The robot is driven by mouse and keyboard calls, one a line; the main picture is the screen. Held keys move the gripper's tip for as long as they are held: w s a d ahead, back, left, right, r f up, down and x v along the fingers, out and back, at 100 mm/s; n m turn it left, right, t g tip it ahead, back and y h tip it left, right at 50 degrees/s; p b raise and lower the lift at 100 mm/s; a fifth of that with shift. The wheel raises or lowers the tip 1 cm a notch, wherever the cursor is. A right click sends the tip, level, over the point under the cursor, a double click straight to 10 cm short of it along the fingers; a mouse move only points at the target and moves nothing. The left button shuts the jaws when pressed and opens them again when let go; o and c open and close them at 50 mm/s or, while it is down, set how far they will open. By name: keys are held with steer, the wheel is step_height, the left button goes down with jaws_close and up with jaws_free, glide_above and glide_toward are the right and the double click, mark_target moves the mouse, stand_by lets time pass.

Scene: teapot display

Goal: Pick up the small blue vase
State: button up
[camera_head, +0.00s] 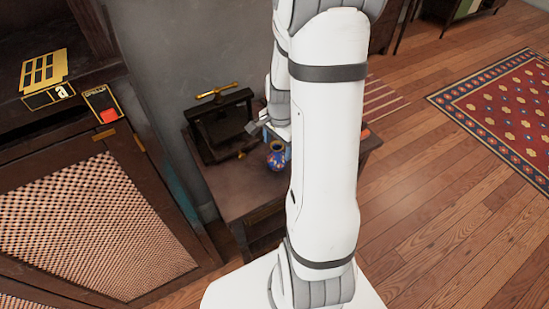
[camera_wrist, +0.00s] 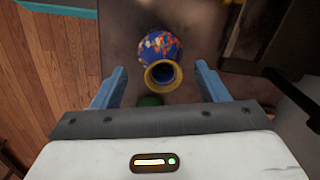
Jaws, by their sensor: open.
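The small blue vase (camera_head: 276,156) stands on a dark wooden side table (camera_head: 236,190) in the head view. In the wrist view the vase (camera_wrist: 160,50) is blue with orange and white patterning and a gold rim around a dark mouth. My gripper (camera_wrist: 160,82) is open, its two blue fingers on either side of the vase's rim, with gaps on both sides. In the head view my gripper (camera_head: 262,130) shows just behind the vase, partly hidden by my arm. Part of a green thing (camera_wrist: 150,100) shows below the rim in the wrist view.
A dark press with a brass handle (camera_head: 218,112) stands at the back of the table, close to the vase. A cabinet with lattice doors (camera_head: 95,225) stands at left. Open wooden floor (camera_head: 430,190) and a red rug (camera_head: 510,110) lie at right.

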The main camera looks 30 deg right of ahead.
mark_target(277, 156)
steer(key=shift+w+f, duration=0.15)
steer(key=shift+f, duration=1.3)
steer(key=c, duration=1.1)
